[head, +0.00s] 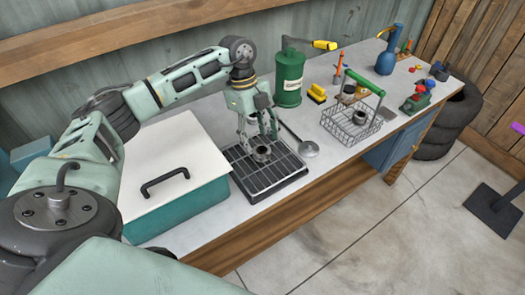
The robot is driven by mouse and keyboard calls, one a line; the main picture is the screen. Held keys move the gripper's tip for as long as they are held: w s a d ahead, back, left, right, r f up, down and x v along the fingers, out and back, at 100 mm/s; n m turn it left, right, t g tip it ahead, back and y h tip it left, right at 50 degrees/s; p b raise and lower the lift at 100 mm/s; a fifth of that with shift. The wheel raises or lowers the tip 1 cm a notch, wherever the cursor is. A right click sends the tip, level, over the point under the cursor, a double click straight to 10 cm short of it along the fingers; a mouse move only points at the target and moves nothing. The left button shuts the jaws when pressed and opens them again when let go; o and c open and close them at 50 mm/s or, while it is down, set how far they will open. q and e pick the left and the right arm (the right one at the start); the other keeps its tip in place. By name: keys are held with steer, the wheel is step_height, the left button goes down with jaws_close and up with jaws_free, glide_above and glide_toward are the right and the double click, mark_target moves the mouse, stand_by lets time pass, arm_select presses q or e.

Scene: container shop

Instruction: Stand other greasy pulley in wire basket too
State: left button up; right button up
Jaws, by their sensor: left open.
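A dark metal pulley (261,154) lies on the black slatted drip tray (268,184) in the middle of the bench. My left gripper (259,138) points down right over this pulley, with its fingers open. I cannot tell whether the fingertips touch it. The wire basket (340,130) stands to the right on the bench, with a green handle across it. Another dark pulley (360,117) shows inside the basket, partly behind the wires. My right gripper is out of view.
A teal box with a white lid (168,157) stands left of the tray.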

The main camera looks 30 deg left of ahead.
mark_target(260, 146)
arm_select(q)
steer(key=p+x, duration=0.1)
steer(key=x, duration=0.2)
steer(key=shift+f, duration=0.4)
steer(key=c, duration=1.3)
steer(key=shift+c, duration=0.2)
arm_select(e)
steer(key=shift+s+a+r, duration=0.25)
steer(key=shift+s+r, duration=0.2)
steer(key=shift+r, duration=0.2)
arm_select(q)
steer(key=shift+r, duration=0.1)
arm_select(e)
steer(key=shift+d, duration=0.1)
